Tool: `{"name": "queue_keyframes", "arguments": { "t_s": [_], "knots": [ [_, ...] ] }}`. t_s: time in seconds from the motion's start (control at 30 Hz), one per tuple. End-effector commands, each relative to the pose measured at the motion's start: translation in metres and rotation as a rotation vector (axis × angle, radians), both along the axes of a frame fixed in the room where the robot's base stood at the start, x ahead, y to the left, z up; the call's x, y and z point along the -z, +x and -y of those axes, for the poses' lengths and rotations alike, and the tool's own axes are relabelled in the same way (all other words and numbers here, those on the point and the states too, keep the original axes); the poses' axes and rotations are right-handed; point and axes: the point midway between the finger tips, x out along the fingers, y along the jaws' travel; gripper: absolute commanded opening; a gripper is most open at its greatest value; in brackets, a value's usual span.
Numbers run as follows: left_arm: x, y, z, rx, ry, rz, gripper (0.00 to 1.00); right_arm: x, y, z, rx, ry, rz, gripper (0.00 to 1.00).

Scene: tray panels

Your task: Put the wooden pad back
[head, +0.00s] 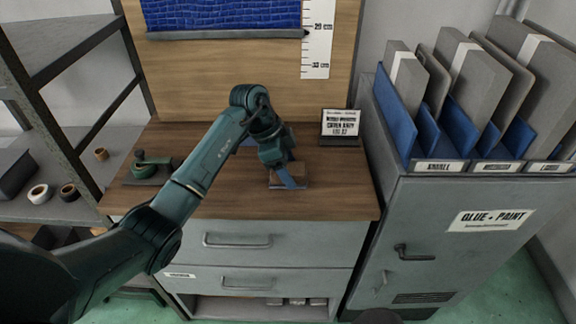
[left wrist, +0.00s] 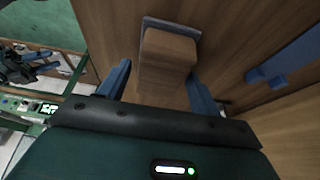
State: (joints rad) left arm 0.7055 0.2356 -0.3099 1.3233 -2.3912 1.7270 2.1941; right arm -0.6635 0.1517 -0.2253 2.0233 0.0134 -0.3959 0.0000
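The wooden pad (left wrist: 167,62) is a light brown block in the left wrist view, standing on a thin grey plate (left wrist: 190,28) over the wooden worktop. My left gripper (left wrist: 160,88) is open, with one blue finger on each side of the pad; whether either finger touches it is unclear. In the head view my left gripper (head: 289,177) points down at the worktop and largely hides the pad. A small dark gripper with blue parts, seemingly my right one (left wrist: 35,68), shows far off in the left wrist view; its opening is too small to judge.
The worktop (head: 220,190) has a green-handled tool (head: 152,168) at left and a black-framed sign (head: 340,127) at back right. A blue piece (left wrist: 285,62) lies nearby. A grey cabinet (head: 450,230) with upright panels stands at right, a metal shelf (head: 60,120) at left.

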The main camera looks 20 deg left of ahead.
Motion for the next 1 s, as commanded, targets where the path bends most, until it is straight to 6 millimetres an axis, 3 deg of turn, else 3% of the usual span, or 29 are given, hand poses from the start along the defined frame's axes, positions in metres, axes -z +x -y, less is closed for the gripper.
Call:
{"name": "queue_keyframes", "arguments": {
  "t_s": [0.37, 0.8, 1.0],
  "knots": [
    [-0.007, 0.0, -0.002, -0.001, 0.001, 0.001, 0.67, 0.001, 0.0, 0.0, 0.0, 0.0, 0.0, 0.36],
    [-0.086, -0.008, -0.035, -0.002, 0.002, 0.004, 0.67, 0.002, 0.002, -0.005, -0.008, 0.011, 0.016, 0.36],
    [-0.108, -0.012, -0.043, 0.0, 0.0, 0.001, 0.67, 0.003, 0.002, -0.007, -0.015, 0.012, 0.018, 0.36]
  ]
}}
